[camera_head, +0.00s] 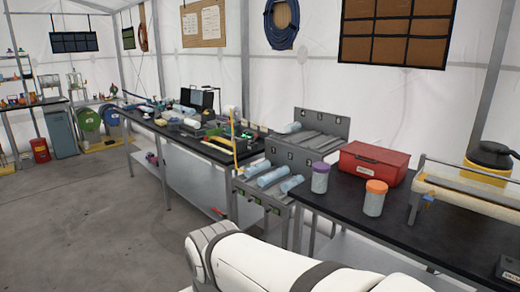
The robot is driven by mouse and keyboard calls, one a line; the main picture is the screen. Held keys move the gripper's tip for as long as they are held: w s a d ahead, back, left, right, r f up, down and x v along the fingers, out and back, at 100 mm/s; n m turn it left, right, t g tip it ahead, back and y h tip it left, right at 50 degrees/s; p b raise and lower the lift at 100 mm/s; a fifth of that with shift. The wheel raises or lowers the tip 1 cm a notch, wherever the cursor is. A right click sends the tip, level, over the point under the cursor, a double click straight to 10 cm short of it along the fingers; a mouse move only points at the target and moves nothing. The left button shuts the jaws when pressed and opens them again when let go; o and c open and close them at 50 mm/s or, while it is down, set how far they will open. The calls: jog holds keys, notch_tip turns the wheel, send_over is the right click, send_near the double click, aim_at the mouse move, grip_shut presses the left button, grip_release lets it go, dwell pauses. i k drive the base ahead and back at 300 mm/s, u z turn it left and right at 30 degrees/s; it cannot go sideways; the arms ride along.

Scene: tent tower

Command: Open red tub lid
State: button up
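A red tub (374,164), box-shaped with a white label on its front, stands on the black-topped table at the right. Its lid appears shut, with a dark handle or latch on the top. A white link of my arm crosses the bottom of the view, in front of the table and apart from the tub. My gripper is not in view.
A purple-lidded jar (320,178) and an orange-lidded jar (375,198) stand in front of the tub. A clear-sided tray (465,190) is to its right. A grey rack (272,185) with rolled items adjoins the table's left end. Open floor (90,215) lies left.

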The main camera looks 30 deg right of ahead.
aim_at(396, 159)
jog(key=u, duration=0.05)
jog(key=i, duration=2.55)
jog(key=z, duration=3.3)
jog(key=i, duration=1)
jog(key=u, duration=0.05)
